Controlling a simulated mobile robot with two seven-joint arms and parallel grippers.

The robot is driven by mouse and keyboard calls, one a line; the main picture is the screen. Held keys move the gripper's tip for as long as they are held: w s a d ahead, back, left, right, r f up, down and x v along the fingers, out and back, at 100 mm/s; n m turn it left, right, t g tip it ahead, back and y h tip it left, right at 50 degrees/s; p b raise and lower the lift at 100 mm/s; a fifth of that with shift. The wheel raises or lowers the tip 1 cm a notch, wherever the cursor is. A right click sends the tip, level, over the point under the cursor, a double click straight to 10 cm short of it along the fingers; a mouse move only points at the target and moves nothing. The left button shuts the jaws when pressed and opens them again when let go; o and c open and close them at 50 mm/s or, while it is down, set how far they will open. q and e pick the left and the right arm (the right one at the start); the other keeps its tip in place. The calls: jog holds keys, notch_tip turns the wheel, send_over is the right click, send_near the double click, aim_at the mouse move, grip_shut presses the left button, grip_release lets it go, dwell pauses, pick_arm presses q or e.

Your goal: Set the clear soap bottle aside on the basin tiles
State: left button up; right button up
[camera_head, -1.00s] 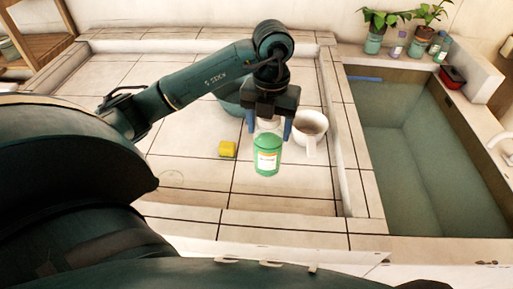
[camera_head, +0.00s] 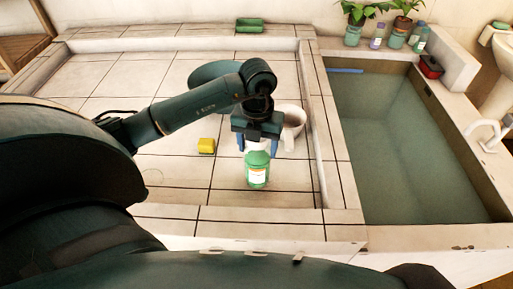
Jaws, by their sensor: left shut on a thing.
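The clear soap bottle (camera_head: 257,174), with green liquid and a white label, stands upright in the camera_head view over the front part of the tiled basin floor (camera_head: 180,178). My left gripper (camera_head: 258,148) is above it, pointing down, shut on the bottle's upper part. The fingers and the gripper body hide the bottle's top. The bottle's bottom is at or very near the tiles; I cannot tell whether it touches. My right gripper is not in view.
A yellow sponge (camera_head: 206,145) lies left of the bottle. A white mug (camera_head: 293,128) stands behind right, and a teal bowl (camera_head: 205,74) is partly behind my arm. A green block (camera_head: 249,25) lies on the back ledge. A water-filled trough (camera_head: 400,140) is on the right.

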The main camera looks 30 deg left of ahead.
pick_arm(q)
notch_tip(320, 180, down, 2)
jog(key=shift+f, duration=0.1)
jog(key=shift+f, duration=0.15)
jog(key=o, duration=1.6)
jog(key=shift+o, duration=0.2)
